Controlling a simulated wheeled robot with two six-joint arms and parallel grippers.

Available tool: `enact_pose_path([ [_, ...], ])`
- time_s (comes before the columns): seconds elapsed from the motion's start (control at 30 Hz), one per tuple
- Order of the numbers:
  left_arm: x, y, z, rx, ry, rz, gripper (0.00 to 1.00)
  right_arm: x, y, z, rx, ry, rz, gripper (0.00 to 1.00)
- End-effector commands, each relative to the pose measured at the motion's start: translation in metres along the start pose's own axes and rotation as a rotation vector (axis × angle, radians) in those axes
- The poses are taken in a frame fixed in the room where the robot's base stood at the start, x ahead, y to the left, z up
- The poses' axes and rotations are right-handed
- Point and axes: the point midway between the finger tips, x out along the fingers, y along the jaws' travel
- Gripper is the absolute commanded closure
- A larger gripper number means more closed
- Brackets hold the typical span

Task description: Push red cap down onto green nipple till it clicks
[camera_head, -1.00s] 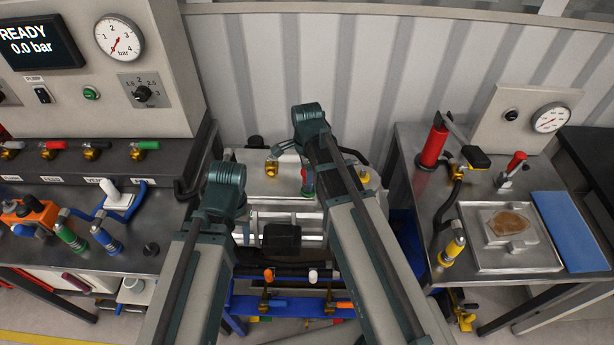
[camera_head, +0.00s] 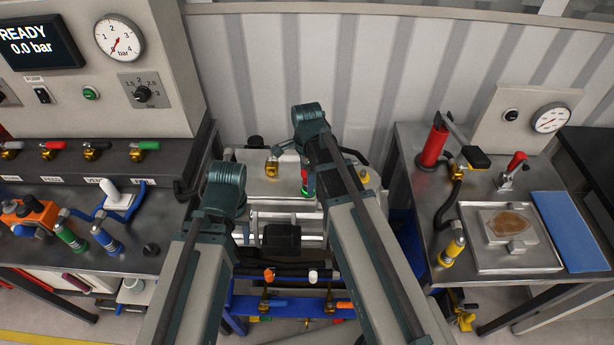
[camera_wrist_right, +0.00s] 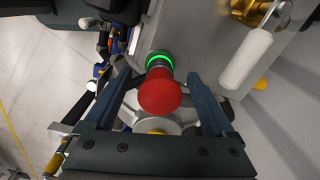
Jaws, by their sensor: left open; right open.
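In the right wrist view, the round red cap (camera_wrist_right: 160,92) stands between the spread fingers of my open right gripper (camera_wrist_right: 161,76), with gaps at both sides. Beyond the cap is the green nipple (camera_wrist_right: 158,58) with a brightly lit green ring; cap and nipple appear in line. In the head view, the red cap (camera_head: 304,177) and lit green ring (camera_head: 307,191) show small beside my right arm, which partly hides them. My left gripper (camera_head: 246,230) is open, low beside its forearm, partly hidden and apart from the cap.
A brass fitting (camera_head: 271,167) stands left of the cap on the grey unit. In the right wrist view, a white-handled brass valve (camera_wrist_right: 246,58) stands close to the right finger. Benches with fittings flank both sides. A corrugated wall is behind.

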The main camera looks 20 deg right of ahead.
Motion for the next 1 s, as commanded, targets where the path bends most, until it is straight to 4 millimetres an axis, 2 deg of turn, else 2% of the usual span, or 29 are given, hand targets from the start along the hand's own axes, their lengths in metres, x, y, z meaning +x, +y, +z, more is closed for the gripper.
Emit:
enact_pose_path([
  [0.27,-0.03,-0.003,0.002,0.001,0.0,0.0,0.5,-0.03,0.0,0.0,0.0,0.0,0.0,0.11],
  [0.8,-0.11,-0.01,0.007,-0.014,-0.001,0.003,0.5,-0.111,0.0,0.0,0.0,0.0,0.0,0.11],
  [1.0,-0.131,-0.012,0.008,-0.012,-0.002,0.003,0.5,-0.132,0.0,0.0,0.0,0.0,0.0,0.11],
])
